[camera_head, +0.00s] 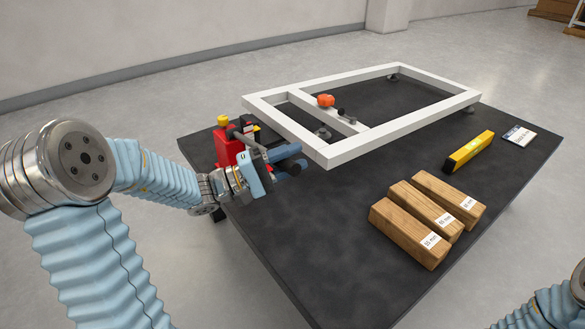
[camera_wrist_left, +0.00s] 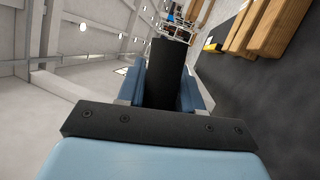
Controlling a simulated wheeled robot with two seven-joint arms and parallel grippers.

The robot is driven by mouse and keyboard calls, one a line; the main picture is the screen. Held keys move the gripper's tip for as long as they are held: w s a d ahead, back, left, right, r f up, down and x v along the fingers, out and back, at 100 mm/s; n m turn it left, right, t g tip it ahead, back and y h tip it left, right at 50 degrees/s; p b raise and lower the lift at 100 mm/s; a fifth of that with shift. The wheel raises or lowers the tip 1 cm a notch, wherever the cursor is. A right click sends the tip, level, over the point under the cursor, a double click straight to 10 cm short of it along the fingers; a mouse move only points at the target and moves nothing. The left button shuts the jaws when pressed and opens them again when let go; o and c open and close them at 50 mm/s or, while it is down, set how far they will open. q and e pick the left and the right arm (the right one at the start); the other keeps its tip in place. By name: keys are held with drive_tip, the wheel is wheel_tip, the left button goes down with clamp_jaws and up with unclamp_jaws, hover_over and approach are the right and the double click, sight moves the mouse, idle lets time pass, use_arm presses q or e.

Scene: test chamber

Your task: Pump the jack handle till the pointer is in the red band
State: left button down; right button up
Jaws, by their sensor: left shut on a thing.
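The red jack (camera_head: 229,148) stands at the left edge of the dark table, with a yellow cap on top. My left gripper (camera_head: 286,160) is in front of it, beside the near corner of the white frame. In the left wrist view its blue fingers (camera_wrist_left: 165,88) are shut on a wide black piece, the jack handle (camera_wrist_left: 169,70). In the head view the arm and fingers hide much of the handle and the jack's lower part. I cannot make out the pointer or the red band. My right gripper is out of view; only part of that arm shows at bottom right.
A white rectangular frame (camera_head: 347,147) rests on feet on the dark table (camera_head: 320,235), with an orange item (camera_head: 326,100) on it. Three wooden blocks (camera_head: 410,232), a yellow level (camera_head: 468,152) and a small card (camera_head: 519,137) lie at right. The table's near part is bare.

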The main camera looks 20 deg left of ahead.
use_arm(q)
wheel_tip(320, 180, up, 8)
drive_tip(key=w+a+n+t+p, duration=0.1)
drive_tip(key=a+n+t+p, duration=0.1)
drive_tip(key=n+p, duration=0.1)
drive_tip(key=shift+w+a+f+n+y+p, duration=0.2)
drive_tip(key=shift+w+a+n+y+p, duration=0.15)
drive_tip(key=shift+n, duration=0.55)
drive_tip(key=shift+r, duration=0.1)
drive_tip(key=c, duration=0.8)
unclamp_jaws()
drive_tip(key=shift+s, duration=0.1)
drive_tip(key=shift+s+a+f, duration=0.2)
drive_tip(key=shift+f, duration=0.05)
drive_tip(key=b+v, duration=0.1)
drive_tip(key=v, duration=1.2)
drive_tip(key=shift+s+f, duration=0.1)
drive_tip(key=shift+f, duration=0.05)
